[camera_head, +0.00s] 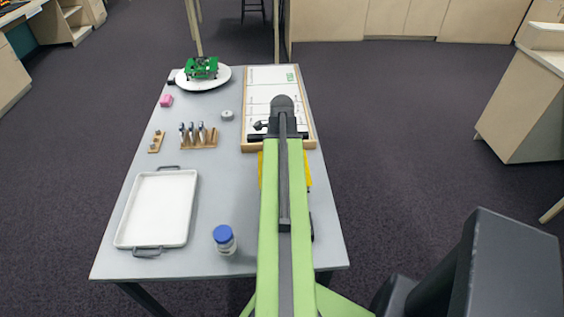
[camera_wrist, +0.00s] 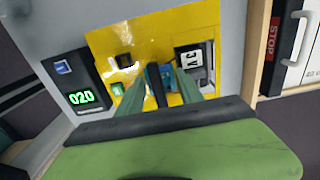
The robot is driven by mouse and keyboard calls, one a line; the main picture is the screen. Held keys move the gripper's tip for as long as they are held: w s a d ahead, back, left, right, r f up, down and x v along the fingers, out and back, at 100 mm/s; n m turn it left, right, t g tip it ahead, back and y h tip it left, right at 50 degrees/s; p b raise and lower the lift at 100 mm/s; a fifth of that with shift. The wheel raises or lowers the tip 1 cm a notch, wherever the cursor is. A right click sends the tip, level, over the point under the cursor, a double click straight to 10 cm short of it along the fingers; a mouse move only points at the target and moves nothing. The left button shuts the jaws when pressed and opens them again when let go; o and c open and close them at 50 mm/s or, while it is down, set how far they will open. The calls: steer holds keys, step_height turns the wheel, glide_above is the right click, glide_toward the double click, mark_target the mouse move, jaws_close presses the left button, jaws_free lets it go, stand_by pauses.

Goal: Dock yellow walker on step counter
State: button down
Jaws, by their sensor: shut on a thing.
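The yellow walker (camera_wrist: 130,45) is a flat yellow body with dark parts and a small display. It fills the middle of the wrist view. My gripper (camera_wrist: 165,85) is shut on a blue part at its middle. The step counter (camera_wrist: 75,85), a dark box with a green "020" display, stands directly left of the walker in the wrist view. I cannot tell whether they touch. In the head view my arm covers most of the walker, leaving yellow edges (camera_head: 308,172) on either side. My gripper is hidden there.
A wood-framed white board (camera_head: 258,90) lies at the table's back right; its red STOP label (camera_wrist: 272,38) shows in the wrist view. A white tray (camera_head: 158,208), blue-capped jar (camera_head: 224,240), tool rack (camera_head: 199,140) and green device on a plate (camera_head: 202,69) occupy the left side.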

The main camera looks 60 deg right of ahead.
steer(key=c, duration=0.8)
jaws_free()
steer(key=shift+o, duration=0.2)
steer(key=shift+r, duration=0.1)
step_height(320, 180, up, 13)
steer(key=p, duration=1.3)
